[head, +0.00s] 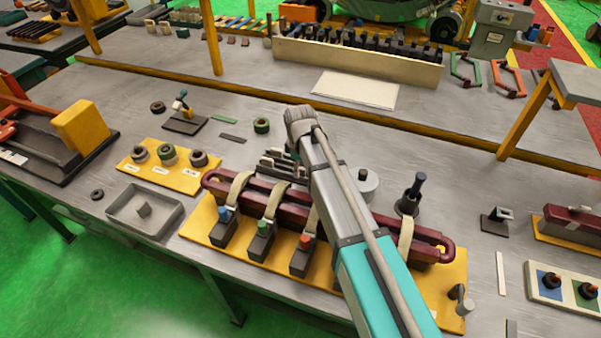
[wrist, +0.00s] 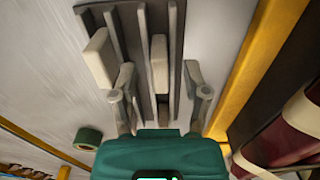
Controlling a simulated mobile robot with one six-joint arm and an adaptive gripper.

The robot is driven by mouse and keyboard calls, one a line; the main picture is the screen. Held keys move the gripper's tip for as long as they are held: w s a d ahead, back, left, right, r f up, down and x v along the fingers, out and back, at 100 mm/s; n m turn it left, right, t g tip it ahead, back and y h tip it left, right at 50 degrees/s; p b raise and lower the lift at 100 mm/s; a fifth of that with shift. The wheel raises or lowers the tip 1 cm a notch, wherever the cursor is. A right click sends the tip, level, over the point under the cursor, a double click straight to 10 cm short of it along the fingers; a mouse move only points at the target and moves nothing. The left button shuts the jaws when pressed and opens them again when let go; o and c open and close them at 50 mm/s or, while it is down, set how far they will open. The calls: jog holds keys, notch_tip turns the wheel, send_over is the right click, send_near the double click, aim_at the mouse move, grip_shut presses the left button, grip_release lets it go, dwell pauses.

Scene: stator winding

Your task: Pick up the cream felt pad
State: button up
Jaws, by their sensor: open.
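A dark slotted rack (wrist: 116,20) with upright dividers shows in the wrist view, below my gripper. A pale cream pad (wrist: 98,57) leans at the rack's left side, left of my left finger. A second, greyer beige pad (wrist: 159,63) stands in a middle slot, between my fingers. Shading leaves it unclear which one is the cream felt pad. My gripper (wrist: 159,74) is open, its fingers straddling the middle pad without visible contact. In the head view the rack (head: 270,162) is partly hidden behind my arm, which also hides my gripper's fingertips.
A yellow fixture (head: 205,230) with a dark red coil (head: 435,240) and clamps lies in front of the rack. A grey tray (head: 122,208) stands at left. A green-black ring (head: 261,125) lies behind the rack.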

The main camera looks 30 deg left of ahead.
grip_shut()
jog(key=shift+r, duration=0.1)
dwell(0.4)
notch_tip(320, 180, up, 3)
jog(key=p, duration=0.3)
jog(key=s+r+p, duration=0.3)
jog(key=s, duration=0.1)
jog(key=s+d+r+p, duration=0.1)
jog(key=s+r+p, duration=0.2)
jog(key=s, duration=0.1)
jog(key=s+r+p, duration=0.3)
jog(key=s, duration=0.1)
jog(key=shift+s+d+r, duration=0.15)
jog(key=shift+d, duration=0.2)
jog(key=shift+s+r+p, duration=0.25)
jog(key=shift+s+p, duration=0.25)
jog(key=shift+s, duration=0.3)
